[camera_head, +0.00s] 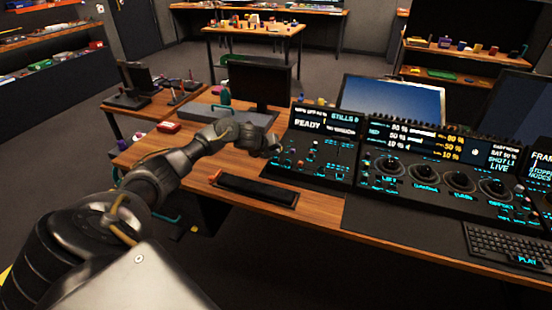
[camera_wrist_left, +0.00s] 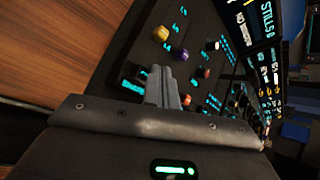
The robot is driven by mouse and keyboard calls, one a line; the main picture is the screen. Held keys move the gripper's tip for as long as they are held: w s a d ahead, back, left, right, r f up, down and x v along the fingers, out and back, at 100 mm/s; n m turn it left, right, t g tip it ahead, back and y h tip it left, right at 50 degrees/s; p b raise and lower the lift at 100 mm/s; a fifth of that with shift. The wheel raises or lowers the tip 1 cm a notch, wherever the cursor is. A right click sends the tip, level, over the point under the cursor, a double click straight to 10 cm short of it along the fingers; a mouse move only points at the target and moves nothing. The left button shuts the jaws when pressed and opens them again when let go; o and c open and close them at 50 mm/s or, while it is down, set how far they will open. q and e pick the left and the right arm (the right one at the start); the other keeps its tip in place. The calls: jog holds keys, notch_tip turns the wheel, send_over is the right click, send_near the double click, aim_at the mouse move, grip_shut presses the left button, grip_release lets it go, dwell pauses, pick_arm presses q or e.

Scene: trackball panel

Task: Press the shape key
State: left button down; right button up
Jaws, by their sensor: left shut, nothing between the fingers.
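The left-hand control panel (camera_head: 318,165) is black, with a "STILLS" and "READY" screen and cyan-lit labels. My left gripper (camera_head: 274,147) is over its left edge, shut and empty. In the left wrist view the closed fingers (camera_wrist_left: 166,88) lie over the panel face (camera_wrist_left: 112,45), beside a lit key (camera_wrist_left: 132,86). I cannot tell whether the fingertips touch the panel. The labels are too small to read, so I cannot pick out the shape key. My right gripper is not in view.
A yellow knob (camera_wrist_left: 160,33) and a purple-red knob (camera_wrist_left: 180,53) stand near the fingers. A trackball panel (camera_head: 425,180) with several balls stands to the right. A black rest (camera_head: 256,191) lies in front, and a dark monitor (camera_head: 260,84) stands behind.

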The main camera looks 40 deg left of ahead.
aim_at(274, 162)
pick_arm(q)
jog(key=shift+f, duration=0.15)
jog(key=shift+f+b, duration=0.3)
dwell(0.3)
jog(key=shift+f+b, duration=0.45)
jog(key=shift+f, duration=0.1)
dwell(0.6)
jog(key=shift+r, duration=0.1)
jog(key=shift+r+p, duration=0.8)
jog(key=shift+r, duration=0.05)
jog(key=shift+r, duration=0.1)
notch_tip(274, 162, up, 5)
jog(key=p, duration=0.4)
